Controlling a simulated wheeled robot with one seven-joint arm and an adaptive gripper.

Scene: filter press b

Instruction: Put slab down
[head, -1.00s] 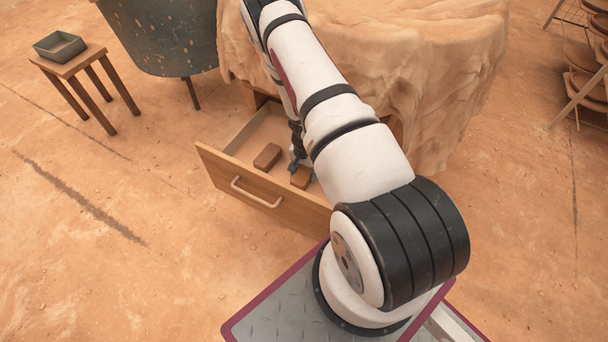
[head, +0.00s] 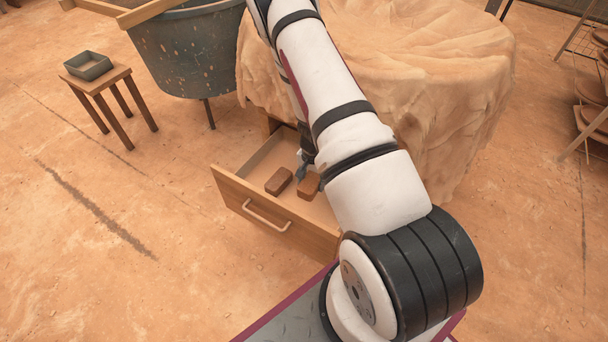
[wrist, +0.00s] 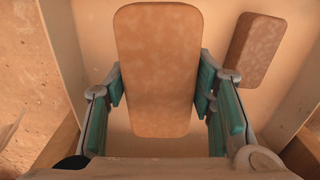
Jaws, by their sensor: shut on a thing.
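A brown slab (wrist: 158,70) is between the teal finger pads of my gripper (wrist: 160,88) in the wrist view. My gripper is shut on its sides. In the head view this slab (head: 309,186) shows at the open drawer (head: 262,222), partly behind my arm, with my gripper (head: 301,172) at it. A second brown slab (head: 279,181) lies loose on the drawer floor, to the left of the held one. It shows at the upper right of the wrist view (wrist: 250,50). Whether the held slab touches the drawer floor I cannot tell.
The drawer's wooden front with its handle (head: 266,217) faces me. A cloth-draped table (head: 450,90) stands behind it. A dark tub (head: 190,55) and a small stool (head: 97,80) with a grey tray (head: 88,66) stand at the left. A rack is at the far right.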

